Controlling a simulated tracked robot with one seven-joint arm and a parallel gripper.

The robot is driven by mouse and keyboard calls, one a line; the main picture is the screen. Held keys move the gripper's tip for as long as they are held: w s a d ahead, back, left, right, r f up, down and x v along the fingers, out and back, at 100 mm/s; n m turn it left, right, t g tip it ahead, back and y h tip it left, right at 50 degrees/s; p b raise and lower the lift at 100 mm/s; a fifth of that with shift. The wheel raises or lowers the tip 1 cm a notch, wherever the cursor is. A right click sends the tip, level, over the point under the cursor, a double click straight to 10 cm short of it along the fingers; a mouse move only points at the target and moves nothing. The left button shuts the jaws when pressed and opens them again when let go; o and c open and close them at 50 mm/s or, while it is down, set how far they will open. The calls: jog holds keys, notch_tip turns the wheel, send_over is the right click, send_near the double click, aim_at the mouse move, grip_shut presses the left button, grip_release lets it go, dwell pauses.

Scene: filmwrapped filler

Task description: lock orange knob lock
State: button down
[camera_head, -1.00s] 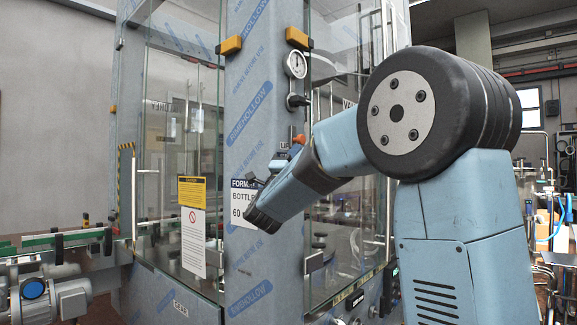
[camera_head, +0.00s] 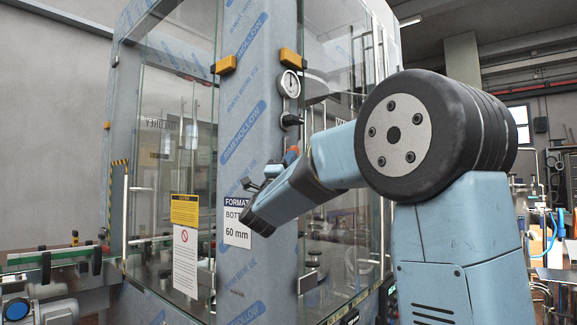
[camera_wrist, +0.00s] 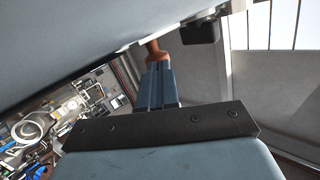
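The orange knob (camera_wrist: 153,50) shows at the top of the wrist view, just beyond the tips of my gripper (camera_wrist: 160,70). Its wider end meets or overlaps the blue fingertips; whether they clasp it is unclear. The fingers appear close together. In the camera_head view my gripper (camera_head: 282,165) is up by the film-wrapped post (camera_head: 250,120), with a small orange spot (camera_head: 293,149) just above the fingertips. My own forearm and wrist partly cover that area, so the knob's shape and turn angle are hidden there.
A round pressure gauge (camera_head: 290,83) with a dark fitting (camera_head: 291,120) sits on the post above my gripper. Yellow-black blocks (camera_head: 224,65) are higher up. Glass panels (camera_head: 340,180) flank the post. A conveyor (camera_head: 65,256) stands at left.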

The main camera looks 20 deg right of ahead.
jog(key=v, duration=1.4)
jog(key=shift+f, duration=0.1)
